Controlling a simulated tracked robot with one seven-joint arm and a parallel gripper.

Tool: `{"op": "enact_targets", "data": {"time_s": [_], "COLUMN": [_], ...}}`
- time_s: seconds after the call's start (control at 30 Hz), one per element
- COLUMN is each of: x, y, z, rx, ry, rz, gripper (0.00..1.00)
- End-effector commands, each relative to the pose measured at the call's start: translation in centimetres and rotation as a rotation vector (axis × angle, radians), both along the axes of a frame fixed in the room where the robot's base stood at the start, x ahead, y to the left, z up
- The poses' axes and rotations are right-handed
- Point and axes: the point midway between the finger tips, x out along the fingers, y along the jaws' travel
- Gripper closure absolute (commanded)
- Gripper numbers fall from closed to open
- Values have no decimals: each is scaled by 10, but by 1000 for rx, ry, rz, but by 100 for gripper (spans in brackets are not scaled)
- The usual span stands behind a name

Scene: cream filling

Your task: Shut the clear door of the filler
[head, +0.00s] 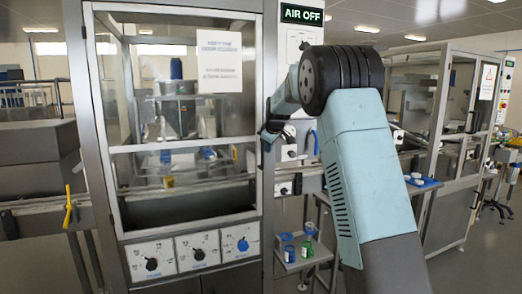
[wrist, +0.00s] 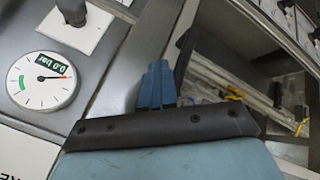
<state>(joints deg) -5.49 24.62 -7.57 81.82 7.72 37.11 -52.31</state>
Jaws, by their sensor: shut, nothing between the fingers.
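The filler's clear door (head: 180,148) is a metal-framed see-through panel with a printed notice (head: 219,60), left of my arm in the head view. It looks nearly in line with the machine front; I cannot tell whether a gap remains. My gripper (head: 268,136) is at the door's right edge, partly hidden by my arm. In the wrist view my gripper (wrist: 157,84) has its blue fingers together and empty. A dark handle-like bar (wrist: 184,52) lies right beside the fingertips, by the metal frame; I cannot tell if they touch.
A round pressure gauge (wrist: 41,80) reads 0.0 bar on the panel left of the fingers. A green AIR OFF sign (head: 302,14) is above. Knob panels (head: 200,250) sit below the door. A shelf (head: 305,262) with small jars stands low, beside my arm. Another glazed machine (head: 455,140) stands right.

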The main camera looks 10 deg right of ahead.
Motion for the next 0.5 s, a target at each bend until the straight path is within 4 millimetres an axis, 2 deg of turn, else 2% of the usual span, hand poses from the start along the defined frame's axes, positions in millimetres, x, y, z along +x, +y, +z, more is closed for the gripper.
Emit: {"op": "enact_targets", "data": {"time_s": [0.03,0.5], "x": [1,-4], "y": [5,5], "z": [0,1], "rx": [3,5], "ry": [-2,-3], "rz": [6,8], "gripper": [100,100]}}
